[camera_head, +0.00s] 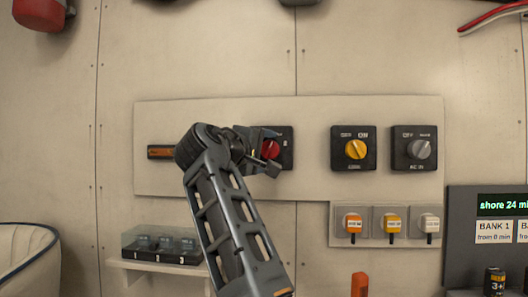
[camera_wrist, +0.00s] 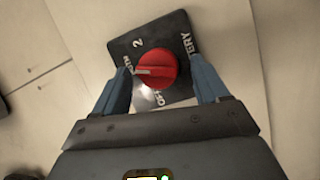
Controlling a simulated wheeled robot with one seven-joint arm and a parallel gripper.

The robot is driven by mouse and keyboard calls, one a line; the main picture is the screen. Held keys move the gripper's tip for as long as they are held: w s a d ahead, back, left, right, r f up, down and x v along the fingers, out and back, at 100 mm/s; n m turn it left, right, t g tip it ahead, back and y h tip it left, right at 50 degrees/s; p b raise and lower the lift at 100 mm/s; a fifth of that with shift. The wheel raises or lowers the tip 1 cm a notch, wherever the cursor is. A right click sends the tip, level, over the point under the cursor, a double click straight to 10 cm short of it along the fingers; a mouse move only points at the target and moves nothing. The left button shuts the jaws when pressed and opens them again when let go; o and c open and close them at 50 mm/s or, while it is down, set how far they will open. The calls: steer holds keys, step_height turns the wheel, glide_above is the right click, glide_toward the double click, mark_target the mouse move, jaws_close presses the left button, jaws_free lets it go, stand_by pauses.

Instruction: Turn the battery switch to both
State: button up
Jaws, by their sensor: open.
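The battery switch is a red round knob (camera_head: 270,149) on a black square plate (camera_head: 287,133), mounted on the pale wall panel. In the wrist view, the red knob (camera_wrist: 158,67) sits between the fingers, on its black plate (camera_wrist: 172,27) with white lettering. I can read "2", "OFF" and part of "BATTERY". A pale pointer mark on the knob points left, toward a small label beside the left finger that is hard to read. My gripper (camera_wrist: 160,66) is open, its two blue fingers on either side of the knob. I cannot tell whether they touch it. In the head view, my gripper (camera_head: 266,151) partly covers the switch.
To the right are a yellow-knob switch (camera_head: 354,149) and a grey-knob switch (camera_head: 414,149). Below them are several small plugs (camera_head: 391,224) on a plate. A clear-covered box (camera_head: 160,245) stands on a shelf at lower left. A dark display panel (camera_head: 470,220) is at right.

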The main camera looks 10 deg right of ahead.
steer(key=b+v, duration=0.1)
steer(key=v, duration=0.6)
steer(key=shift+s+a, duration=0.25)
steer(key=shift+s, duration=0.05)
steer(key=shift+s+a, duration=0.1)
